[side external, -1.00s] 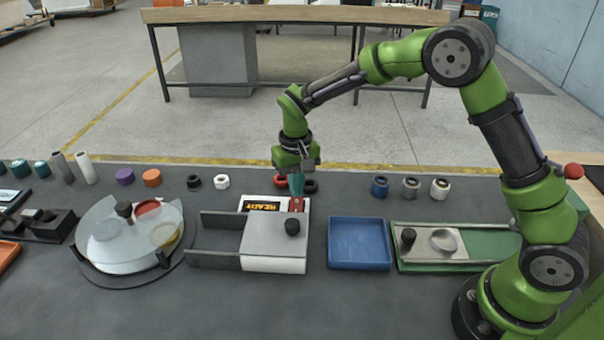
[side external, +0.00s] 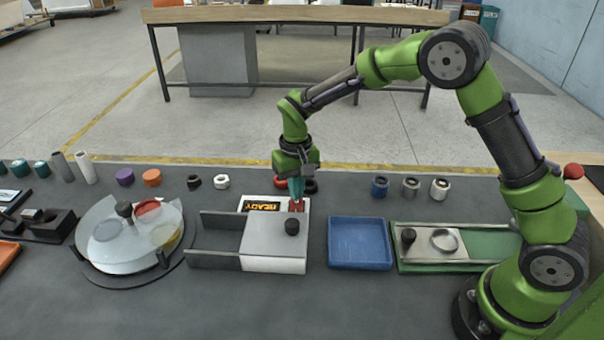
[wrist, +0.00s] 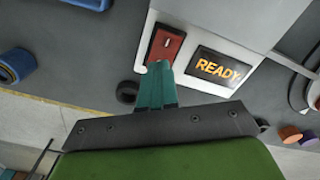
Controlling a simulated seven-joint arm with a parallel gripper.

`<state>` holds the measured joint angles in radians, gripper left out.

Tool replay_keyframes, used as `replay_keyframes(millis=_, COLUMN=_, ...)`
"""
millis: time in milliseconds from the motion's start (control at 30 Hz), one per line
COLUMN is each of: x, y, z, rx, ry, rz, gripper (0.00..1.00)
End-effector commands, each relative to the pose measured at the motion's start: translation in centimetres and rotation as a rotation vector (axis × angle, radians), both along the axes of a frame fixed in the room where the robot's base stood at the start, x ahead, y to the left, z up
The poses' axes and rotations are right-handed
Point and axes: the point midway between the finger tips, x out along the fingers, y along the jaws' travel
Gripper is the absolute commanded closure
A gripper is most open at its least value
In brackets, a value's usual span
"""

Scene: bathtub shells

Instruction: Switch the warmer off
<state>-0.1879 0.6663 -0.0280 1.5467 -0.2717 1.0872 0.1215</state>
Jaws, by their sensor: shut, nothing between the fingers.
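The warmer is a pale box (side external: 272,255) in the middle of the table in the side view, with a black knob on top. Its display (side external: 262,206) is lit and reads READY in orange; it also shows in the wrist view (wrist: 217,68). A red rocker switch (wrist: 165,45) in a dark frame sits beside the display; in the side view the switch (side external: 298,205) is partly hidden. My gripper (side external: 297,195) is shut and empty, its teal fingertips (wrist: 159,68) at the switch's near end. I cannot tell whether they touch it.
Two dark rails (side external: 212,260) extend left from the warmer. A blue tray (side external: 360,265) stands to its right, then a green base with a metal plate (side external: 430,254). A round turntable with a clear cover (side external: 125,268) is at left. Several rings line the back.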

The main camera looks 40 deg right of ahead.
Motion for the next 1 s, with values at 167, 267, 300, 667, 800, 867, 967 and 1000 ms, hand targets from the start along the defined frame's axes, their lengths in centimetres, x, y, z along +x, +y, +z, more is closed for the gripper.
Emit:
replay_keyframes(millis=167, x=0.0, y=0.0, z=-0.3, rx=0.0, ry=0.001, rz=-0.001, gripper=1.0)
replay_keyframes(millis=267, x=0.0, y=0.0, z=-0.5, rx=0.0, ry=0.001, rz=0.0, gripper=1.0)
replay_keyframes(millis=300, x=0.0, y=0.0, z=-0.5, rx=0.0, ry=0.001, rz=0.0, gripper=1.0)
replay_keyframes(millis=667, x=0.0, y=0.0, z=-1.1, rx=-0.001, ry=0.001, rz=0.0, gripper=1.0)
replay_keyframes(millis=800, x=-0.1, y=0.0, z=-1.3, rx=0.0, ry=0.002, rz=0.0, gripper=1.0)
replay_keyframes(millis=867, x=-0.1, y=0.0, z=-1.2, rx=0.001, ry=0.002, rz=0.0, gripper=1.0)
replay_keyframes(millis=967, x=0.0, y=0.0, z=-0.8, rx=0.0, ry=0.0, rz=0.0, gripper=1.0)
replay_keyframes(millis=1000, x=0.0, y=0.0, z=-0.5, rx=0.001, ry=-0.001, rz=0.0, gripper=1.0)
